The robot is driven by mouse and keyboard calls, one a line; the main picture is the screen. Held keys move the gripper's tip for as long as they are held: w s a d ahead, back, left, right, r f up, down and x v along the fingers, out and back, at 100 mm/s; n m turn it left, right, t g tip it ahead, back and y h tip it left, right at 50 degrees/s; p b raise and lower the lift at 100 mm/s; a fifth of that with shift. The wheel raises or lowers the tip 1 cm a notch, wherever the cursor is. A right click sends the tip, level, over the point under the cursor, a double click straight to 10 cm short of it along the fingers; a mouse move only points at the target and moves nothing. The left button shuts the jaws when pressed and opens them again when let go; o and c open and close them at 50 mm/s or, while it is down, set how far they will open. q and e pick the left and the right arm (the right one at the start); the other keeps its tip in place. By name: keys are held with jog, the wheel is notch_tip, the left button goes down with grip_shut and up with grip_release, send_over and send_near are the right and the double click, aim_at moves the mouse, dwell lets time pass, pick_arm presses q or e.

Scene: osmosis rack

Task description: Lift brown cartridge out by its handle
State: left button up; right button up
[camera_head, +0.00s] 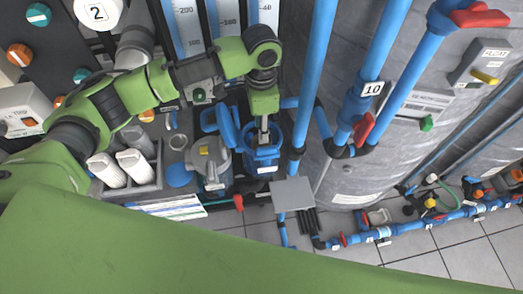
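My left gripper (264,128) reaches down from above into a round blue filter housing (266,166) near the middle of the head view. Only its narrow grey end shows, at the mouth of the housing, and I cannot tell whether the fingers are open or shut. I cannot make out a brown cartridge or its handle; the gripper and the housing hide what is inside. My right gripper is not in view.
A grey-topped filter unit (208,158) stands just left of the housing, near white cartridges (135,165) in a grey tray. Blue pipes (316,60) and a large grey wrapped tank (355,180) crowd the right. Tiled floor (440,262) shows at lower right.

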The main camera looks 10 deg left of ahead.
pick_arm(q)
notch_tip(320, 180, down, 2)
jog(key=shift+s+f, duration=0.15)
jog(key=shift+f, duration=0.55)
jog(key=shift+c, duration=0.5)
grip_shut()
jog(key=shift+r, duration=0.15)
